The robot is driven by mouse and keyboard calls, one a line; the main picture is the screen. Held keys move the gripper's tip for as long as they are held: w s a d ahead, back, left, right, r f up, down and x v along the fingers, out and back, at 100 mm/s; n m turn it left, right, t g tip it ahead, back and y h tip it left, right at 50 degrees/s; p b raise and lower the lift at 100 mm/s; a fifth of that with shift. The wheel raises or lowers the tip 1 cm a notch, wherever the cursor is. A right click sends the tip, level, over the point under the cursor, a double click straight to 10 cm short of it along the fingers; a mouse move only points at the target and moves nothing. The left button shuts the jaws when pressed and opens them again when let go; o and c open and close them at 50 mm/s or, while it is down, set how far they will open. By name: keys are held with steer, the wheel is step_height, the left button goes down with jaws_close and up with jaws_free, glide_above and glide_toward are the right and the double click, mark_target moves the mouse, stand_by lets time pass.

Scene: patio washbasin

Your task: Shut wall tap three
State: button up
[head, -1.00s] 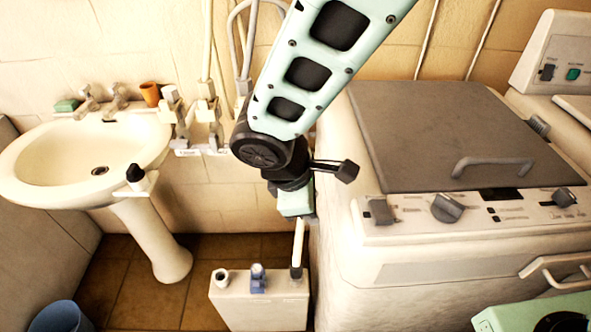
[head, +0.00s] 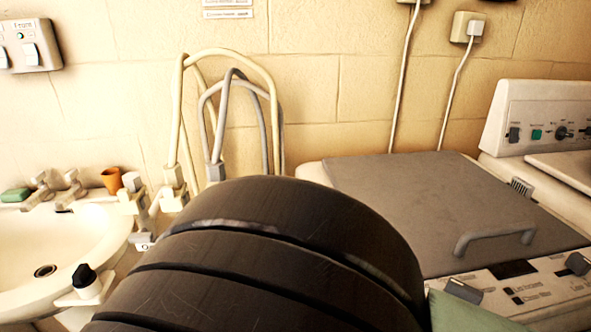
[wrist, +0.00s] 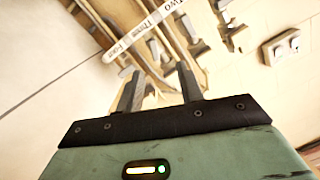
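The wall taps stand in a row right of the washbasin. In the head view a pale tap (head: 133,200) and a tap with a cream hose (head: 173,190) show; my dark arm link hides the lower parts and perhaps others. In the wrist view a tilted white label strip (wrist: 145,30) reads Two, Three and Four. Blurred grey and brown tap parts lie beside it, and I cannot tell which is tap three or its handle position. My gripper (wrist: 158,88) points at this group with its two dark fingers apart. Nothing clear is held; contact with a tap cannot be told.
The basin (head: 85,245) is at left, with a black-knobbed fitting (head: 85,282) at its front rim. An orange cup (head: 111,180) and green soap (head: 15,195) stand behind it. A grey-lidded washing machine (head: 420,200) is at right. Looped hoses (head: 230,60) rise above the taps.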

steer(key=w+a+m+t+h+p, duration=0.1)
steer(key=w+a+p, duration=0.1)
steer(key=w, duration=1.5)
steer(key=shift+a+r+p, duration=0.15)
steer(key=shift+r+p, duration=0.15)
steer(key=shift+p, duration=0.55)
jaws_close()
